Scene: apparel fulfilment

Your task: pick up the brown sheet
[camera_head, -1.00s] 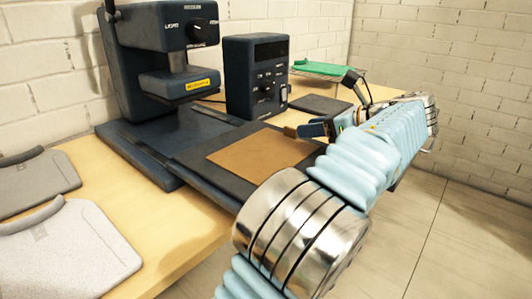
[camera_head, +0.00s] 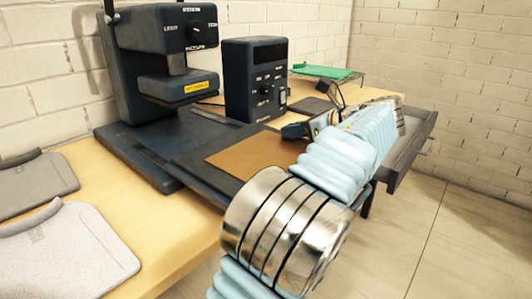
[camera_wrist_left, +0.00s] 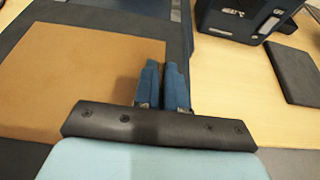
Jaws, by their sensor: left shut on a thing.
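The brown sheet (camera_head: 252,154) lies flat on the dark platen of the press, with its right part hidden behind my left arm in the head view. In the left wrist view the brown sheet (camera_wrist_left: 75,75) fills the left side. My left gripper (camera_head: 293,131) is at the sheet's right edge. In the left wrist view the blue fingers of my left gripper (camera_wrist_left: 165,75) are close together, shut on the sheet's edge. My right gripper is not in view.
The blue heat press (camera_head: 165,60) stands at the back left, with a control box (camera_head: 255,80) beside it. A green item (camera_head: 322,71) lies on a rack at the back. Two grey boards (camera_head: 65,255) lie at the front left. A dark drawer (camera_head: 408,150) is at the right.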

